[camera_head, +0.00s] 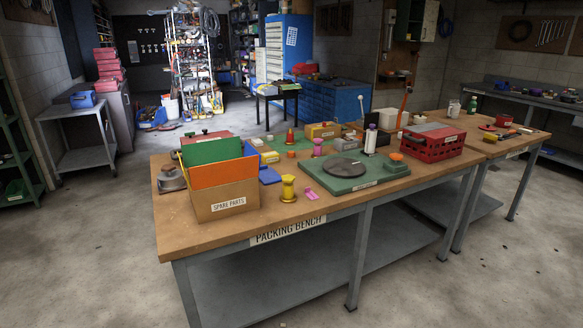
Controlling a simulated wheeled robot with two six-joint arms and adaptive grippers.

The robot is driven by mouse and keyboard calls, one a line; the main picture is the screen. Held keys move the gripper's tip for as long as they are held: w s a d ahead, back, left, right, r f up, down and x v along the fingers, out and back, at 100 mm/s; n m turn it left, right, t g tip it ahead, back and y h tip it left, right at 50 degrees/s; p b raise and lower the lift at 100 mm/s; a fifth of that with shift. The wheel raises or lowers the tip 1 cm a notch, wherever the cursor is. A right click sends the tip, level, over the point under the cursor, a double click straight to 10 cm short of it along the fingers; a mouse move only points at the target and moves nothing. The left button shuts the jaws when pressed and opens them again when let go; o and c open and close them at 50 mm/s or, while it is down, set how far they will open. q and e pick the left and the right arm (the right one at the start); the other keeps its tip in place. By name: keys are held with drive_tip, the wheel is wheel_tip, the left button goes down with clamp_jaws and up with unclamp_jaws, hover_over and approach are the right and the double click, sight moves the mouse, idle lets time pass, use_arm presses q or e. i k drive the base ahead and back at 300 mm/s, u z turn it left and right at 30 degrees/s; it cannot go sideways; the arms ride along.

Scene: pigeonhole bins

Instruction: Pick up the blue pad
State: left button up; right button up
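A flat blue piece (270,176), which looks like the blue pad, lies on the wooden packing bench (260,223). It is just right of the brown SPARE PARTS box (240,190), and its left part is hidden by the box and the orange panel (226,173) in it. A green panel (212,149) stands behind the orange one. Neither of my grippers is in view.
A yellow spool-like piece (288,188) and a small pink piece (312,194) stand near the blue piece. A green board with a grey disc (344,167) lies to the right, then a red crate (433,147). The bench's front edge strip is mostly clear.

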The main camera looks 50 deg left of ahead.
sight(267, 176)
drive_tip(key=i, duration=1.95)
drive_tip(key=u, duration=1.2)
